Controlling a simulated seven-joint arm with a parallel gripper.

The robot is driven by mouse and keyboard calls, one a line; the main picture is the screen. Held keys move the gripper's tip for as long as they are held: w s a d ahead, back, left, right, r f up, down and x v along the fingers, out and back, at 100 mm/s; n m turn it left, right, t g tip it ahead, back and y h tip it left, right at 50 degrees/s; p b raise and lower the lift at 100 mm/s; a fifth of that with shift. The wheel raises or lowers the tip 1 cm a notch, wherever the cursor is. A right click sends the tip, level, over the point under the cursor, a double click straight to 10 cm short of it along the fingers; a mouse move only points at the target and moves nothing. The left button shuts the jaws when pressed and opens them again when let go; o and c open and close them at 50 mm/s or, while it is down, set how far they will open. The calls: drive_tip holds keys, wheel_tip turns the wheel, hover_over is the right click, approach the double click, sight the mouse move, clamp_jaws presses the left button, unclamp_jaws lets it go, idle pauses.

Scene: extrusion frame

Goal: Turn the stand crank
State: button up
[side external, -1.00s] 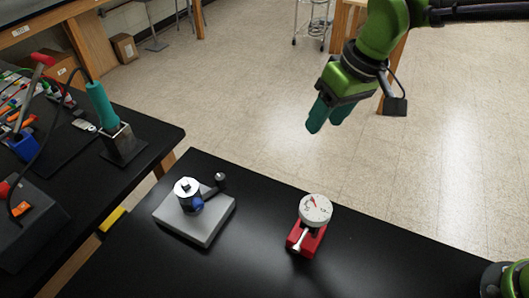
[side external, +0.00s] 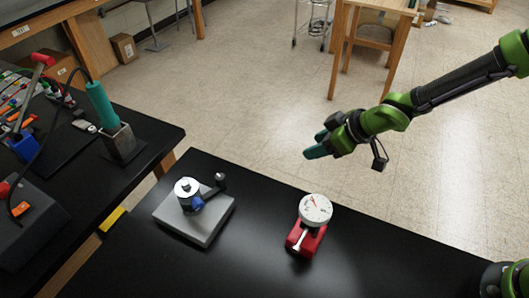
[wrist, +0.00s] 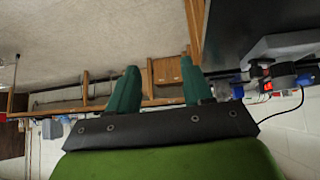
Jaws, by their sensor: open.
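The stand has a flat grey base plate (side external: 205,226) on the black table. On it stands a post with a pale round top (side external: 187,187) and a blue part at its side. A dark crank arm with an upright black knob (side external: 220,179) reaches to the right of the post. My gripper (side external: 311,145) is in the air beyond the table's far edge, right of and well apart from the crank. Its teal fingers are open and empty, pointing left. In the wrist view, my gripper's fingers (wrist: 158,66) are spread, and the grey stand base (wrist: 285,45) shows inverted at right.
A red block with a white dial gauge (side external: 315,209) stands on the table right of the stand. A second black bench at left holds a teal-handled tool in a holder (side external: 118,140) and other tools. The table's front middle is clear.

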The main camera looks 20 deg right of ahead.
drive_tip(key=s+a+n+y, duration=0.3)
drive_tip(key=a+y, duration=0.1)
drive_tip(key=a, duration=0.1)
drive_tip(key=n+g+y, duration=0.1)
drive_tip(key=n+y, duration=0.1)
drive_tip(key=y, duration=0.1)
approach(219, 177)
drive_tip(key=shift+y, duration=0.3)
drive_tip(key=x, duration=1)
drive_tip(key=shift+w+d+f, duration=0.15)
drive_tip(key=shift+d+f, duration=0.05)
drive_tip(key=shift+f, duration=0.05)
clamp_jaws()
